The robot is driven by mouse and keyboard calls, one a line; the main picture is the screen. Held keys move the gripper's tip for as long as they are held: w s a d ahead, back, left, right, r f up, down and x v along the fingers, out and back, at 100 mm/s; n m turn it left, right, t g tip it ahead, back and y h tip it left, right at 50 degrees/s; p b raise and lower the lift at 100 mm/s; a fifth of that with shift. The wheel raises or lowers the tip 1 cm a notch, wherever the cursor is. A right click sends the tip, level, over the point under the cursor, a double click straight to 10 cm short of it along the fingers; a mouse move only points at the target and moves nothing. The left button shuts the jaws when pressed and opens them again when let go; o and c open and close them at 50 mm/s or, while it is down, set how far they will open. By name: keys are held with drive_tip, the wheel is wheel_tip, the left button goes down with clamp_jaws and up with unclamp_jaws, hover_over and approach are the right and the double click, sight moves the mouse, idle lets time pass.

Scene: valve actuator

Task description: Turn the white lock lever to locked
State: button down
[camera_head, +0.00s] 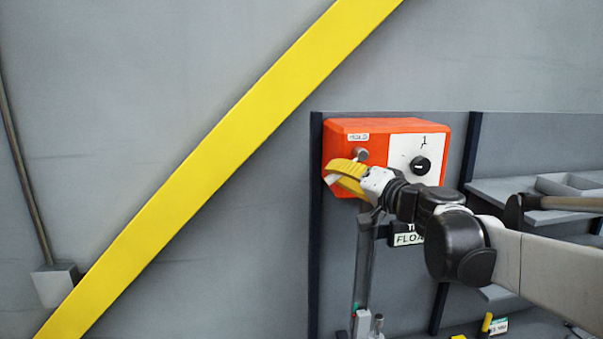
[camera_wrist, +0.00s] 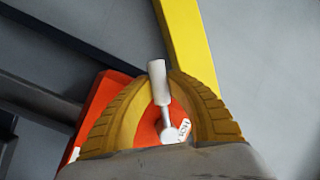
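The white lock lever (camera_wrist: 159,87) shows in the wrist view, its thick grip rising from a thin stem and round pivot on the orange box. My gripper (camera_wrist: 160,77) has its two yellow ribbed fingers closed in on both sides of the lever's grip, with the lever end sticking out past the fingertips. In the head view, my gripper (camera_head: 344,174) is at the left front of the orange valve actuator box (camera_head: 337,144). A white end of the lever (camera_head: 332,179) shows left of the fingers. The fingers hide most of the lever there.
A white panel with a black knob (camera_head: 420,165) is on the box's right front. A label plate (camera_head: 407,239) and grey post (camera_head: 363,255) are below. Grey shelves (camera_head: 510,188) stand right.

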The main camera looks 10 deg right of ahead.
drive_tip(key=shift+d+f+n+g+h+p, duration=0.15)
drive_tip(key=shift+d+f+n+g+h, duration=0.35)
drive_tip(key=shift+d+n, duration=0.6)
drive_tip(key=shift+d+f+n+g+h+p, duration=0.2)
drive_tip(key=shift+d+f+n+g+h, duration=0.3)
drive_tip(key=shift+n, duration=1.05)
drive_tip(key=shift+d+f+n+g+h+p, duration=0.15)
drive_tip(key=shift+d+f+n+g+h, duration=0.2)
drive_tip(key=shift+d+n+h, duration=0.75)
drive_tip(key=shift+a+n+y, duration=0.15)
drive_tip(key=shift+n+y, duration=0.2)
drive_tip(key=shift+y, duration=0.05)
drive_tip(key=c, duration=1.6)
unclamp_jaws()
